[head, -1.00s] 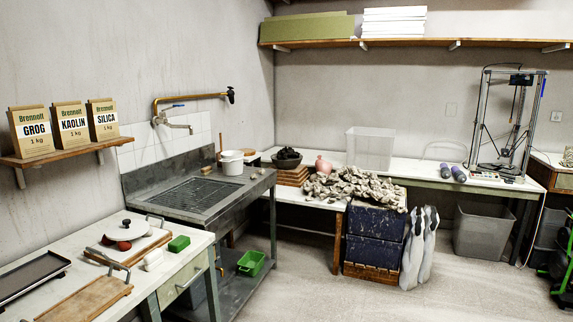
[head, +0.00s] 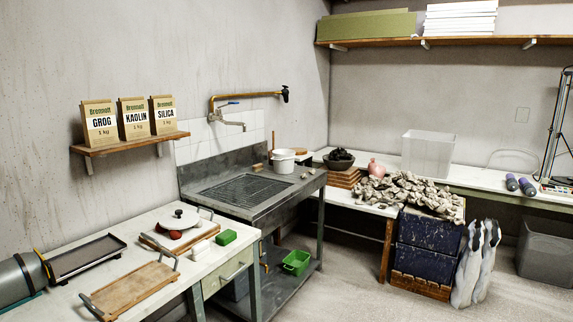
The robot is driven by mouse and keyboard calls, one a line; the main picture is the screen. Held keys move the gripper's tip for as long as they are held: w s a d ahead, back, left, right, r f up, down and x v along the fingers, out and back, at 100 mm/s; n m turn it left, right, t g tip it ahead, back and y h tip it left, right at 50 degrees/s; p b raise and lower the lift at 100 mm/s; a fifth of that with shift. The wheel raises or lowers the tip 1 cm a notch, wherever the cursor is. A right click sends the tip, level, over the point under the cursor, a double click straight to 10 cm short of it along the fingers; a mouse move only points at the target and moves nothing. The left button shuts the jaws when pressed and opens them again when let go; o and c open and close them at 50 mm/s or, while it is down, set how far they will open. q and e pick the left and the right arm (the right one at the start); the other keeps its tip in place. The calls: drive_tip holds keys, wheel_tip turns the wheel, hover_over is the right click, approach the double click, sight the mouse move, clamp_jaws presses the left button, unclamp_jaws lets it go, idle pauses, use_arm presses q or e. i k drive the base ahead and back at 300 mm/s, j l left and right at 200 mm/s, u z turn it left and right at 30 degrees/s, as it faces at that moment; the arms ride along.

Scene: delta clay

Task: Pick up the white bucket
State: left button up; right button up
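The white bucket (head: 283,162) stands upright on the right back part of the grey metal sink unit (head: 225,210), near the wall corner. It looks small and some way off, with a darker band near its rim. Nothing stands in front of it. Neither of my grippers shows in the head view.
A table (head: 190,262) with boards, trays and a green block (head: 226,237) is in the left foreground. A green tub (head: 296,262) sits on the sink's lower shelf. A clay heap (head: 410,190) lies above dark blue crates (head: 425,240).

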sight(283, 159)
drive_tip(key=i+l+z, duration=0.25)
drive_tip(key=i, duration=0.35)
drive_tip(key=i+z, duration=0.3)
drive_tip(key=i, duration=1.35)
drive_tip(key=i+l+u, duration=0.1)
drive_tip(key=i, duration=0.95)
